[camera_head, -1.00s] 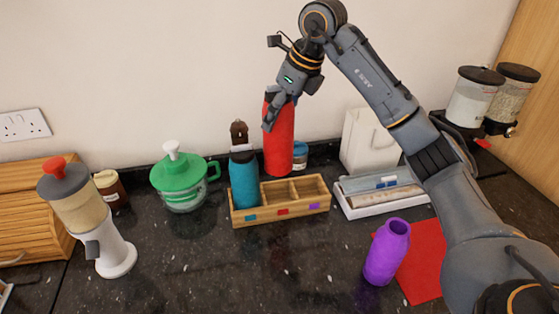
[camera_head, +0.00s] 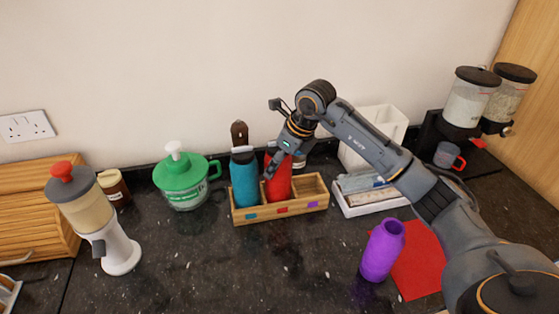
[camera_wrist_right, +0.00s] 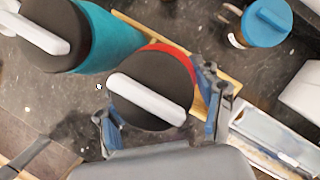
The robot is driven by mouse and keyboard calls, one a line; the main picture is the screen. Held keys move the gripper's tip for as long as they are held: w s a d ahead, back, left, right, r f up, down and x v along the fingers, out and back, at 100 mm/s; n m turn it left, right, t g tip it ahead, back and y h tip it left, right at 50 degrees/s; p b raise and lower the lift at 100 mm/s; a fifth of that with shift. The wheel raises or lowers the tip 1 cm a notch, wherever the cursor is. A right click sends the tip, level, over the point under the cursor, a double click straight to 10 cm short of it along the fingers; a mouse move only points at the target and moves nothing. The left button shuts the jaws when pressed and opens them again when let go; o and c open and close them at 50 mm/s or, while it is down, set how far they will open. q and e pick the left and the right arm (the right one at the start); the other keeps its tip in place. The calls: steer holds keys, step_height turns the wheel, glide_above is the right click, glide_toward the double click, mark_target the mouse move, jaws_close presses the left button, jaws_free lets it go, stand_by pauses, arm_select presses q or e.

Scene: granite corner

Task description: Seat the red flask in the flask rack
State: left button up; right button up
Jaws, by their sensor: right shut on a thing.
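The wooden flask rack (camera_head: 315,205) stands on the dark counter, with blue, red and purple marks on its front. The red flask (camera_head: 278,187) is upright in the middle compartment, above the red mark; its base is hidden by the front wall. My right gripper (camera_head: 279,160) is shut on its upper part. In the right wrist view the fingers (camera_wrist_right: 160,108) straddle the red flask's black lid with a white handle (camera_wrist_right: 150,98). The teal flask (camera_head: 244,182) stands in the left compartment. The right compartment is empty. My left gripper is not in view.
A purple flask (camera_head: 382,250) stands by a red mat (camera_head: 420,262) at the front right. A white tray (camera_head: 375,204) lies right of the rack, and a green-lidded jug (camera_head: 184,180) stands left. The counter before the rack is clear.

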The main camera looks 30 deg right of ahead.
steer(key=o, duration=1.8)
steer(key=shift+f, duration=0.15)
steer(key=b+v, duration=0.2)
steer(key=v, duration=1)
steer(key=shift+r+b, duration=0.2)
steer(key=shift+b, duration=0.1)
